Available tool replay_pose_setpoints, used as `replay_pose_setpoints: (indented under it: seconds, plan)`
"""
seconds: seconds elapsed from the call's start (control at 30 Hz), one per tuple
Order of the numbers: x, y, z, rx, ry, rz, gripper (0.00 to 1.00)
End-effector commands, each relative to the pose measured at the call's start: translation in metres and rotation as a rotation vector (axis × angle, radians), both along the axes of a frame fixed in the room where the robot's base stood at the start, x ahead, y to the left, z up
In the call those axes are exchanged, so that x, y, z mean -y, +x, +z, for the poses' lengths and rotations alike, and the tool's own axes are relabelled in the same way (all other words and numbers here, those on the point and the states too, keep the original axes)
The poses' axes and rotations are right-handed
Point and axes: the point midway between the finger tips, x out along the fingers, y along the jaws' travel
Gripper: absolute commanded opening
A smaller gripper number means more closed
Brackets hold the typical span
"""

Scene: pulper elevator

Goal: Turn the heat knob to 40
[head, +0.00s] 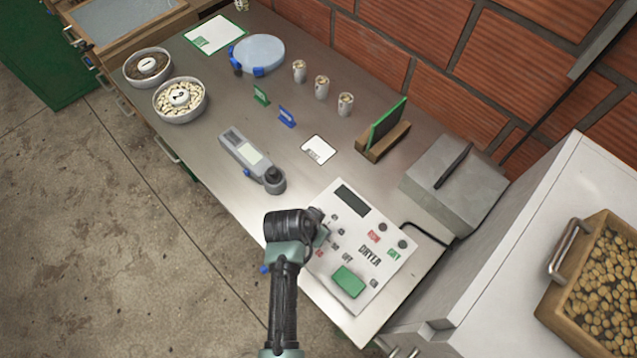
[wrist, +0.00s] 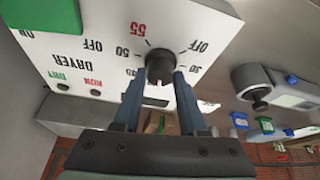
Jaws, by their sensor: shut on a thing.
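The dark round heat knob (wrist: 160,64) stands on the white dryer panel (head: 377,212). In the wrist view, red 55, 50 and 45 show at its left, and 30 and OFF at its right. A small white mark on the knob points down in the picture, between 45 and 30; labels there are hidden by my fingers. My gripper (wrist: 160,78) is shut on the knob, a finger on each side. In the head view my gripper (head: 321,229) is at the panel's left edge and hides the knob.
The panel also has a green switch (head: 348,281), a dark display (head: 352,200) and small buttons. A grey handheld meter (head: 250,158) lies to the upper left. A grey metal box (head: 453,183) stands to the right. A wooden tray of beans (head: 562,257) is farther right.

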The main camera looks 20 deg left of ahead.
Motion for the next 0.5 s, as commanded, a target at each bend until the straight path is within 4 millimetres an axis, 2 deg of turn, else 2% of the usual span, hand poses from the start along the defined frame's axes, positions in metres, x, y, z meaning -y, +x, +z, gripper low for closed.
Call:
replay_pose_setpoints:
  seconds: [0.2,0.5]
  plan:
    - [-0.0015,0.001,0.0002,0.002,0.002,-0.114,0.0]
    - [-0.0015,0.0006,0.0002,0.001,0.003,-0.184,0.0]
